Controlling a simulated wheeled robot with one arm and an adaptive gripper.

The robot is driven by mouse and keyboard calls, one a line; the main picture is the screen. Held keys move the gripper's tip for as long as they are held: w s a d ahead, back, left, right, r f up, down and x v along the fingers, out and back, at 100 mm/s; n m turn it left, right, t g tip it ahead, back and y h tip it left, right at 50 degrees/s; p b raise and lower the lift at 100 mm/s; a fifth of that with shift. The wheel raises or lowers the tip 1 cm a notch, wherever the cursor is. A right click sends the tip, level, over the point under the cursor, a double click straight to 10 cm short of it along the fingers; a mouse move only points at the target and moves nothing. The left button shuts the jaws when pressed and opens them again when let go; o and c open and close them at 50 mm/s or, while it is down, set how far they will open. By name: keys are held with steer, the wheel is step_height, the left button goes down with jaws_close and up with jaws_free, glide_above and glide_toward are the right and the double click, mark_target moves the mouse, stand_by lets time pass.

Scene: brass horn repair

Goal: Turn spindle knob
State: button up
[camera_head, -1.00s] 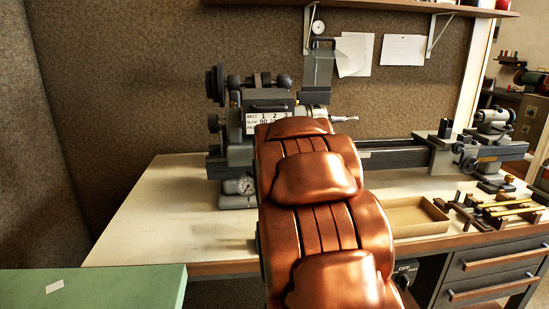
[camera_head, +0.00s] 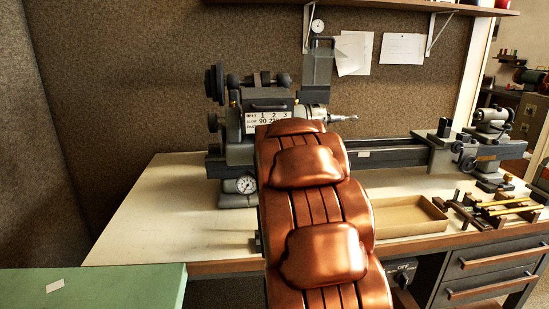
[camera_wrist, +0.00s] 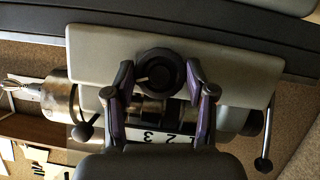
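In the wrist view, a round black knob (camera_wrist: 158,72) with a short pale mark sits on the grey headstock face of the lathe. My gripper (camera_wrist: 160,66) has its two dark and purple fingers apart, one on each side of the knob. The fingertips are close to the knob's rim; I cannot tell whether they touch it. In the head view, the lathe headstock (camera_head: 235,150) stands on the bench, and my copper-coloured arm hides the knob and my gripper.
A label plate (camera_head: 265,117) and the chuck with a pointed tool (camera_head: 335,118) are beside my arm. A dial gauge (camera_head: 246,185), an open box (camera_head: 405,216) and the tailstock (camera_head: 488,140) stand on the bench (camera_head: 155,215). The bench's left part is clear.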

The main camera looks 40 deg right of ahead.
steer(key=c, duration=0.5)
steer(key=shift+c, duration=0.2)
steer(key=shift+m+t+y+b, duration=0.6)
steer(key=shift+m+y+b, duration=0.3)
steer(key=shift+m+b, duration=0.55)
steer(key=o, duration=1.2)
steer(key=shift+c, duration=0.2)
steer(key=shift+s, duration=0.1)
